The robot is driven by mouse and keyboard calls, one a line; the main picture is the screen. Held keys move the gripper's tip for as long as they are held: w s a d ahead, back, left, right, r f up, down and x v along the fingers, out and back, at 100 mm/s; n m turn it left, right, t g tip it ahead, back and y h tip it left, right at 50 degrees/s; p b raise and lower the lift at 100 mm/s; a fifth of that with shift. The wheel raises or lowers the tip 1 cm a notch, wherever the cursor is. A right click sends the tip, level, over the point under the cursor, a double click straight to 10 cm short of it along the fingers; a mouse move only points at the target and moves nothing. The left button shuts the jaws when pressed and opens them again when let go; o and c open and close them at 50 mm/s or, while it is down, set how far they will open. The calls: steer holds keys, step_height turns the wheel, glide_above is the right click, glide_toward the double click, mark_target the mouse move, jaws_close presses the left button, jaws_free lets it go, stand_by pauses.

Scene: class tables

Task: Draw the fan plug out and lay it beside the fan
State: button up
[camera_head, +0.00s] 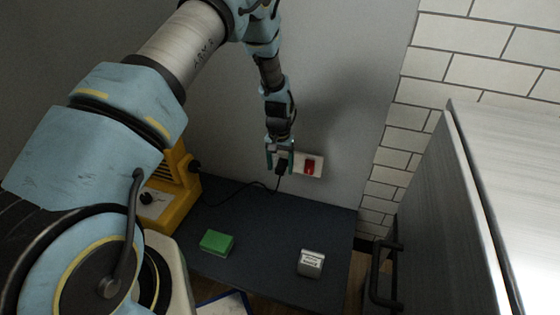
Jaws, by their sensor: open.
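The black fan plug (281,169) is at the white wall socket plate (297,171), left of a red switch (310,167). Its black cord (235,190) runs left over the dark table to a yellow unit (178,190), which seems to be the fan and is partly hidden by my arm. My gripper (280,158) is at the plug, with its teal fingers pointing down and apart. The plug shows at and just below the fingertips. I cannot tell whether the fingers touch it.
A green block (216,243) and a small grey-white labelled box (310,263) lie on the dark table (262,228). The tabletop between them is clear. A cabinet with a dark handle (384,275) stands at the right, beside a white brick wall (455,75).

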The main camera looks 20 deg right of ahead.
jaws_close()
stand_by(0.6)
steer(key=shift+s+a+p, duration=0.8)
steer(key=shift+s+a, duration=0.6)
steer(key=shift+s, duration=0.1)
